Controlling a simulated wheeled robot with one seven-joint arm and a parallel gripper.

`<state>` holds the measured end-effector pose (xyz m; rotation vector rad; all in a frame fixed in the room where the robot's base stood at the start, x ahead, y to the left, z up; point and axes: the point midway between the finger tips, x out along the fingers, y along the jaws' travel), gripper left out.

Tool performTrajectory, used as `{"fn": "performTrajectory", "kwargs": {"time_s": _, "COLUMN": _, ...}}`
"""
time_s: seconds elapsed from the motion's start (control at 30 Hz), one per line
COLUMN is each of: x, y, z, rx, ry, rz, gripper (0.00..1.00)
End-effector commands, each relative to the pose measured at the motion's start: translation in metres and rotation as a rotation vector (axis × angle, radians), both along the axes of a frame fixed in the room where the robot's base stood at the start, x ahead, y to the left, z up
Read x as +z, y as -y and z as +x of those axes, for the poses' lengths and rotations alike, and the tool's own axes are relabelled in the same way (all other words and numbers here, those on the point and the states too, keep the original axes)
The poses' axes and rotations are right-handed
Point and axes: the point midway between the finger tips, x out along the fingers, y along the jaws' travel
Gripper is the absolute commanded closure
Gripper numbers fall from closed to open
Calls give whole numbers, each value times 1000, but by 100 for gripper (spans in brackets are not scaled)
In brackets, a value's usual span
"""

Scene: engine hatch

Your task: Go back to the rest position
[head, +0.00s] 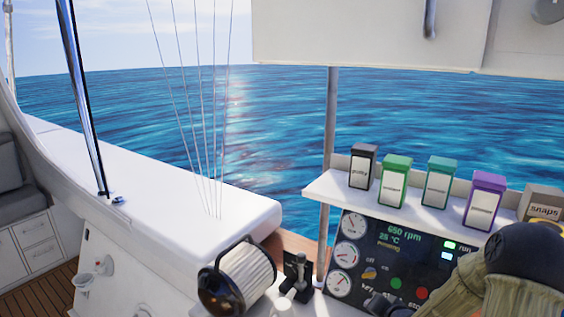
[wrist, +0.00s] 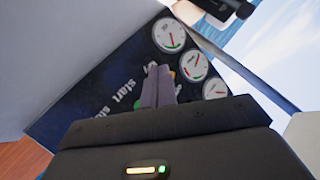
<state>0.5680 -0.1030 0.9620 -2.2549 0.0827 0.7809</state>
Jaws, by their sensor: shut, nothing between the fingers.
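My gripper (wrist: 158,84) shows in the wrist view with its two fingers together and nothing between them. The fingers point at the dark control panel (wrist: 85,100), over its start and stop lettering; I cannot tell whether they touch it. In the head view my arm covers the lower right corner, in front of the panel (head: 425,262). The fingers cannot be made out clearly there. The panel has round gauges (head: 347,253), a green button (head: 395,283) and a lit green run lamp (head: 450,245).
A white shelf (head: 325,188) above the panel holds a black box (head: 362,166), green box (head: 394,181), teal box (head: 439,182), purple box (head: 484,201) and snaps box (head: 542,205). A ribbed cylinder (head: 245,277) and lever (head: 297,283) stand left of the panel. A post (head: 330,130) rises behind.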

Motion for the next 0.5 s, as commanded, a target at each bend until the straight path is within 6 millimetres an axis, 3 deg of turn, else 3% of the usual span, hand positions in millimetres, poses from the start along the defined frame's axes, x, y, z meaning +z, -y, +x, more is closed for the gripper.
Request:
{"fn": "performTrajectory", "kwargs": {"time_s": 0.27, "x": 34, "y": -43, "z": -66, "rx": 184, "ry": -289, "rz": -366, "gripper": 100}}
{"fn": "performTrajectory", "kwargs": {"time_s": 0.5, "x": 73, "y": -75, "z": -145, "rx": 351, "ry": -498, "rz": -535, "gripper": 100}}
